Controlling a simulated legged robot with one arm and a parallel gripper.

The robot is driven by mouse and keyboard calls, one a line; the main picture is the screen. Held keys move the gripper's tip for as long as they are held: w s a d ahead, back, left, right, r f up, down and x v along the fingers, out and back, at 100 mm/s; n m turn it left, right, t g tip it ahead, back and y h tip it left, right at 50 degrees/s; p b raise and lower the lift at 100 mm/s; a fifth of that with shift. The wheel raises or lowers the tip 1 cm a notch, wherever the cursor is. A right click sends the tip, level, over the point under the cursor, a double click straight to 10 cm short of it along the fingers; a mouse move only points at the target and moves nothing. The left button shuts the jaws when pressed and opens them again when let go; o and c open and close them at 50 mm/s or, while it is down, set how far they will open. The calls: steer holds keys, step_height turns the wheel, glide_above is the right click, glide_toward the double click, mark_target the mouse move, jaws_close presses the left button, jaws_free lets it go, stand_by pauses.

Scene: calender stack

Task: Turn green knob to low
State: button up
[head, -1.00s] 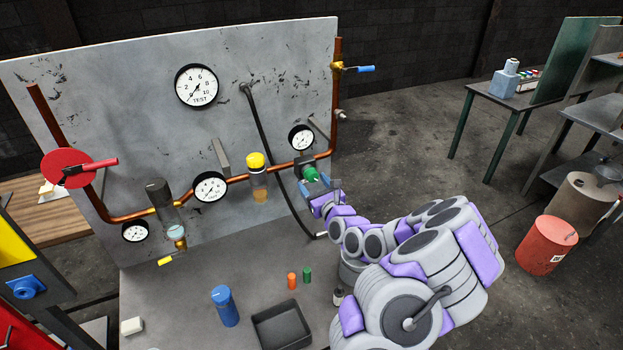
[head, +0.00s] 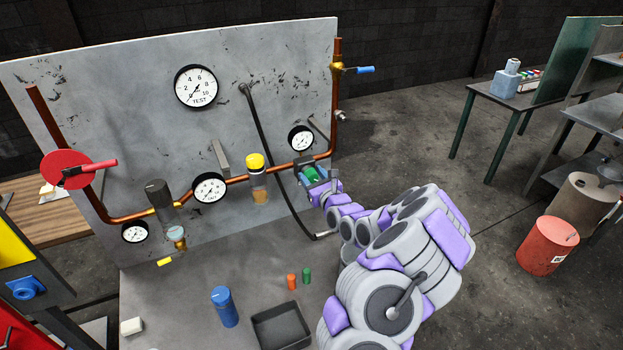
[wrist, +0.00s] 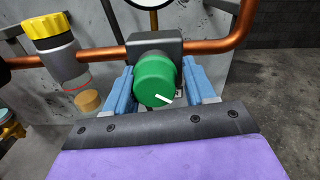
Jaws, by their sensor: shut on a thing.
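The green knob (wrist: 155,80) sits on a dark regulator body (wrist: 156,44) on the copper pipe. Its white pointer mark (wrist: 163,99) points to the lower right in the wrist view. My gripper (wrist: 154,90) has one blue finger on each side of the knob and is shut on it. In the head view my gripper (head: 318,182) reaches the board from the right, and the green knob (head: 310,174) shows partly between the fingers. Any low marking around the knob is not readable.
A small gauge (head: 301,139) is just above the knob. A yellow-capped filter (head: 256,175) stands to its left on the copper pipe (head: 228,181). A black hose (head: 265,135) hangs close by. A black tray (head: 281,326) and a blue bottle (head: 224,306) stand on the bench below.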

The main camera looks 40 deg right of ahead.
steer(key=shift+a+f, duration=0.2)
steer(key=shift+a, duration=0.05)
steer(key=c, duration=0.5)
steer(key=shift+s, duration=0.25)
steer(key=shift+s, duration=0.15)
steer(key=shift+f, duration=0.1)
